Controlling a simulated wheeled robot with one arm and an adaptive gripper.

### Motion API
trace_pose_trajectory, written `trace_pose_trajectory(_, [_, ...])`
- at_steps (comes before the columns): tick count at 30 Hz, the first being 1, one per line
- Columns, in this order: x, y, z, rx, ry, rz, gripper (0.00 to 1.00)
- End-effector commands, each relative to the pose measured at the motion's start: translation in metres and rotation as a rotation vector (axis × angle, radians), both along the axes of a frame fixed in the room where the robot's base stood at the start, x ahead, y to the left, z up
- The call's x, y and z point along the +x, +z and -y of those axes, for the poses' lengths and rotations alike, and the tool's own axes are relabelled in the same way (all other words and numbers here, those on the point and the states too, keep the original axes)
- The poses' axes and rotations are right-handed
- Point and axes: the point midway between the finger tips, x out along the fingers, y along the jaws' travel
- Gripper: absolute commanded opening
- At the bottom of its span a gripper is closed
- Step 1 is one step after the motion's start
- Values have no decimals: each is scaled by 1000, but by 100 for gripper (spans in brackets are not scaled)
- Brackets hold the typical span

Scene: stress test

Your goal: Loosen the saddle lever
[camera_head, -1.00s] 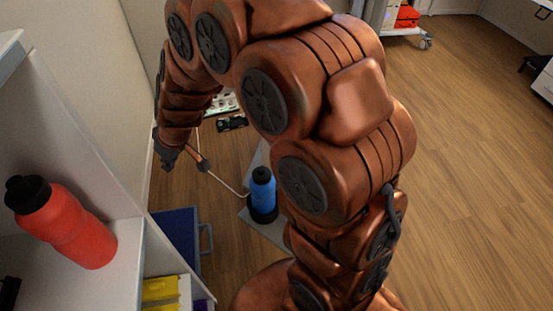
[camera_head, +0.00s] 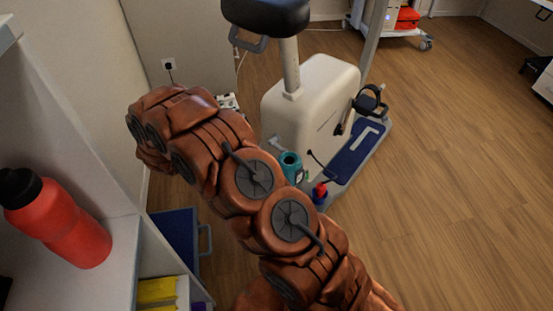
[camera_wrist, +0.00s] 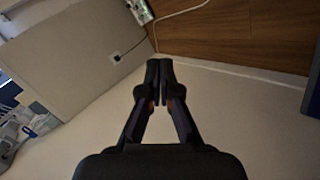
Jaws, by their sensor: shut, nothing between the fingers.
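The exercise bike (camera_head: 305,105) stands upright beyond my arm in the head view. Its dark saddle (camera_head: 268,15) sits on a light post (camera_head: 290,65) at the top edge. A grey loop-shaped handle (camera_head: 248,40) hangs under the saddle's left side; I cannot tell if it is the saddle lever. My gripper (camera_wrist: 160,68) is shut and empty in the wrist view, facing a pale wall and floor edge. It is hidden in the head view, where my arm stretches left, low and apart from the saddle.
A white shelf with a red bottle (camera_head: 68,228) stands close at left. A blue bin (camera_head: 176,235) is on the floor beside it. A teal bottle (camera_head: 290,165) and a red-topped blue item (camera_head: 320,192) are by the bike.

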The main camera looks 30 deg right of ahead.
Motion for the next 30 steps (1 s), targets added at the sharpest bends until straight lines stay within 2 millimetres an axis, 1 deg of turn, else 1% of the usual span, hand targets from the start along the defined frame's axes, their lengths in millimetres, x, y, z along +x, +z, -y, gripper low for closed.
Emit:
trace_pose_trajectory(1, [-3,-18,10,-66,-13,-14,0])
trace_pose_trajectory(4, [-9,-38,31,-205,-38,-36,0])
trace_pose_trajectory(7, [-21,-57,54,-351,-68,-76,0])
trace_pose_trajectory(9, [-32,-70,70,-453,-89,-113,0])
trace_pose_trajectory(11, [-43,-79,83,-544,-109,-146,0])
trace_pose_trajectory(14, [-64,-92,103,-693,-141,-214,0])
trace_pose_trajectory(15, [-74,-96,111,-758,-154,-247,0])
trace_pose_trajectory(19, [-108,-108,132,-950,-197,-360,0])
trace_pose_trajectory(24, [-147,-111,151,-1149,-251,-494,0])
trace_pose_trajectory(27, [-162,-111,156,-1222,-269,-550,0])
trace_pose_trajectory(30, [-171,-110,159,-1264,-282,-584,0])
